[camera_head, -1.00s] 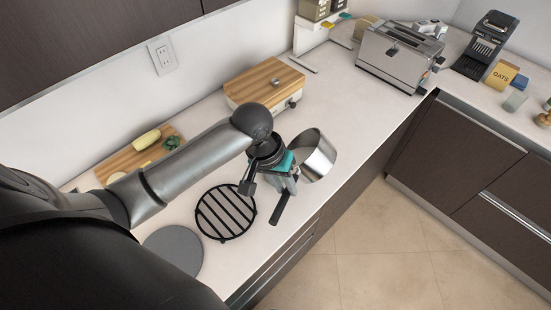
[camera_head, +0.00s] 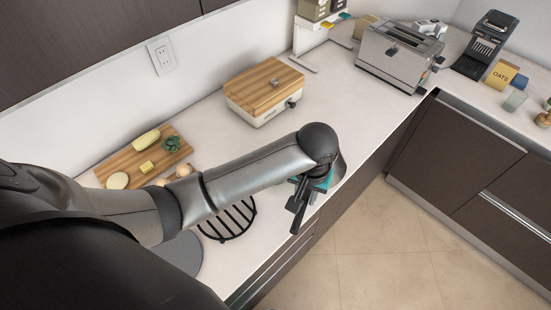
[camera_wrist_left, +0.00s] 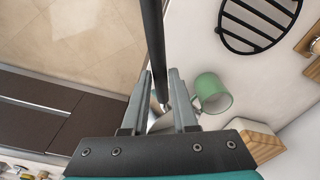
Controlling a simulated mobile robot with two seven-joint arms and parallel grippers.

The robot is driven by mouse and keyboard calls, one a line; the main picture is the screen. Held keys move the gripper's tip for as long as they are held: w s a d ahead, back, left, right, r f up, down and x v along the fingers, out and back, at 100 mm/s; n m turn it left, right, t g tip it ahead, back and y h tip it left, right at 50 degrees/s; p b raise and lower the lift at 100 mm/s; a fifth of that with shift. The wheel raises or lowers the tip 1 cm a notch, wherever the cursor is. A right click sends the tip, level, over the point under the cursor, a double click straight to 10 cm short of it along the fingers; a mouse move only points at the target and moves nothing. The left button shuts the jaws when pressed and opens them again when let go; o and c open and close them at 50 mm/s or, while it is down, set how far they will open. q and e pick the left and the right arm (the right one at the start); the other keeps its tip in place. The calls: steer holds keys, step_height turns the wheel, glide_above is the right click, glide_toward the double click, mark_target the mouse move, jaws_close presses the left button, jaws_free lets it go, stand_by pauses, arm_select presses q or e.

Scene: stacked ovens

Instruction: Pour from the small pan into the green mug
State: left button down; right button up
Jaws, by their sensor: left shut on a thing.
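My left gripper (camera_wrist_left: 160,88) is shut on the black handle of the small steel pan (camera_wrist_left: 160,122), with the dark rod running up between its fingers. Only a little of the pan's steel shows there. In the head view my left gripper (camera_head: 303,200) is over the counter's front edge, and my arm and wrist hide the pan's body. The green mug (camera_wrist_left: 212,93) shows in the left wrist view just right of the fingers, apart from them. I cannot see what is in the pan. My right gripper is not in view.
A black round trivet (camera_head: 232,222) lies partly under my arm. A wood-topped box (camera_head: 265,88) stands by the wall, left of a toaster (camera_head: 398,57). A cutting board (camera_head: 118,168) with food lies at left. The counter between box and toaster is clear.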

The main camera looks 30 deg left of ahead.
arm_select(q)
steer(key=shift+w+d+f, duration=0.1)
steer(key=shift+d+f, duration=0.05)
steer(key=shift+d, duration=0.2)
steer(key=w+d+f+y+b, duration=0.1)
steer(key=d+f+y+b, duration=0.3)
steer(key=d+y, duration=0.2)
steer(key=shift+d+b, duration=0.3)
stand_by(0.7)
step_height(320, 180, up, 5)
steer(key=p, duration=0.4)
steer(key=shift+p, duration=0.3)
steer(key=shift+w, duration=0.1)
